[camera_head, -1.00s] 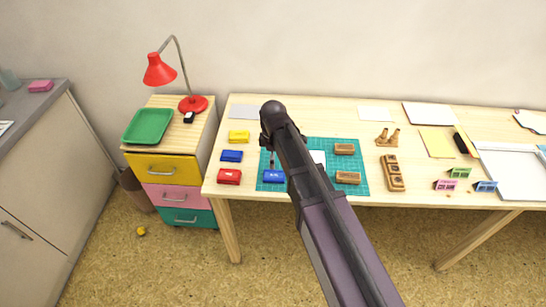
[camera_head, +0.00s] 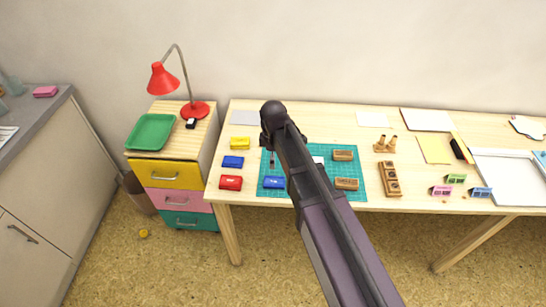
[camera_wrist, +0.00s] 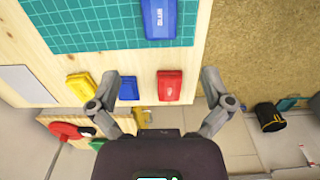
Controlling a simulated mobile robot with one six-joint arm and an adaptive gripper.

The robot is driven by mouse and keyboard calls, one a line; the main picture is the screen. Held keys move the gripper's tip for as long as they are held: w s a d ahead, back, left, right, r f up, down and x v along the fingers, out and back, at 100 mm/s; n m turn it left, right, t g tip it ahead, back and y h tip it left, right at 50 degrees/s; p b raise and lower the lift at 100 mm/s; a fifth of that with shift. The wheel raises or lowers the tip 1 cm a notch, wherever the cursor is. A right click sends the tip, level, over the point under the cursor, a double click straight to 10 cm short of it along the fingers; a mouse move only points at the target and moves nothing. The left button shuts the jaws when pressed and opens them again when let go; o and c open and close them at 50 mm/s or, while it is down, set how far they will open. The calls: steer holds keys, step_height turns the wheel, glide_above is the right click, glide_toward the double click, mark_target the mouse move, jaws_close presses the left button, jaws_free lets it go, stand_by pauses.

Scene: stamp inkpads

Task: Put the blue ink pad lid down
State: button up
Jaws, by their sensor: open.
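A blue ink pad lid (camera_head: 274,182) lies flat on the green cutting mat (camera_head: 334,194), near its front left corner. In the wrist view the lid (camera_wrist: 158,18) shows its white BLUE lettering at the top edge. A second blue piece (camera_head: 232,161) lies on the bare wood between the yellow and red pads; it also shows in the wrist view (camera_wrist: 128,89). My gripper (camera_wrist: 160,80) is open and empty, its fingers spread wide, apart from the lid. In the head view my arm hides most of it.
A red pad (camera_head: 231,183) and a yellow pad (camera_head: 240,143) lie left of the mat. Wooden stamps (camera_head: 346,184) stand on the mat's right part. A drawer unit with a green tray (camera_head: 150,131) and a red lamp (camera_head: 163,76) stands left of the table.

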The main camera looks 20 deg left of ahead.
stand_by(0.5)
steer(key=s+d+m, duration=0.2)
steer(key=d+m, duration=0.8)
steer(key=d, duration=0.8)
steer(key=s+d+m, duration=0.3)
steer(key=d+m, duration=0.7)
steer(key=d, duration=0.8)
steer(key=shift+s+d+m, duration=0.3)
steer(key=shift+d+m, duration=0.1)
steer(key=shift+r+p, duration=0.65)
steer(key=shift+r, duration=0.05)
